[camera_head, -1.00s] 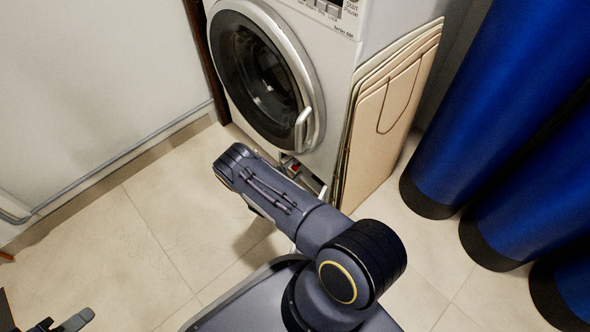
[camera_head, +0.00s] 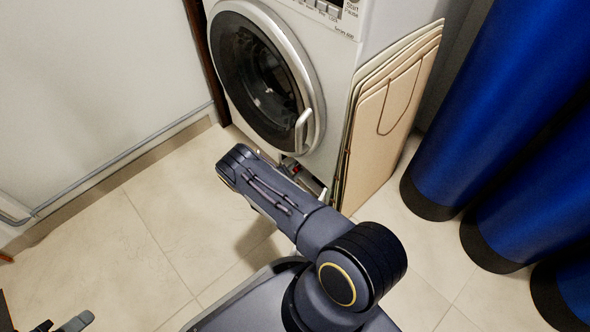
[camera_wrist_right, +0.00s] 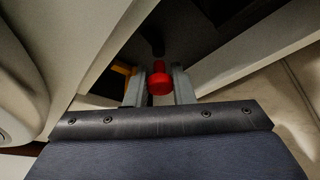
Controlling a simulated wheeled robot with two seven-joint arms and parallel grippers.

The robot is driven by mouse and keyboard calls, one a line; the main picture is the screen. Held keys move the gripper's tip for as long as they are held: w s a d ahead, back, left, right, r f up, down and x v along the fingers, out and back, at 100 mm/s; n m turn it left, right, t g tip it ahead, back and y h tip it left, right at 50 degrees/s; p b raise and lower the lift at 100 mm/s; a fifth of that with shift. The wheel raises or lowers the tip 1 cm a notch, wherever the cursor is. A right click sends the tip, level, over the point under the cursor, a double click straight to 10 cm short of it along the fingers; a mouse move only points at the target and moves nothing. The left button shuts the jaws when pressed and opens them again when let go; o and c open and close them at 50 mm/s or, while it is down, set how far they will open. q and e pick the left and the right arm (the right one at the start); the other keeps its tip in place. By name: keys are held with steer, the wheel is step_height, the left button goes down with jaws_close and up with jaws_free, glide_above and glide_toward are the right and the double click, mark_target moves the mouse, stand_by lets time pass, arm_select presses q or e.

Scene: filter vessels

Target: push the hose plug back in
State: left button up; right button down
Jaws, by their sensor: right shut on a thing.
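The red hose plug (camera_wrist_right: 160,83) shows in the right wrist view between the two grey fingers of my right gripper (camera_wrist_right: 159,88), which is shut on it. The dark end of a hose (camera_wrist_right: 158,46) shows just beyond the plug, inside a dark opening; whether the two touch I cannot tell. In the head view a bit of red (camera_head: 297,169) shows at the opening low on the washing machine (camera_head: 335,80), and my right wrist partly covers this area. My left gripper (camera_head: 60,325) shows only at the bottom left edge, its fingers apart and empty.
Folded tan boards (camera_head: 385,130) lean against the machine's right side. Blue cylinders (camera_head: 480,110) with dark bases stand further right. In the right wrist view, pale panels flank the opening and a yellow part (camera_wrist_right: 122,70) sits left of the plug. The tiled floor (camera_head: 150,230) at left is clear.

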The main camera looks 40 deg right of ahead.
steer(key=d, duration=0.3)
steer(key=shift+w, duration=0.1)
steer(key=c, duration=1.2)
jaws_free()
steer(key=shift+d, duration=0.1)
steer(key=p+v, duration=0.2)
steer(key=v, duration=0.5)
steer(key=shift+a+p, duration=0.3)
steer(key=shift+a, duration=0.05)
steer(key=shift+r, duration=0.1)
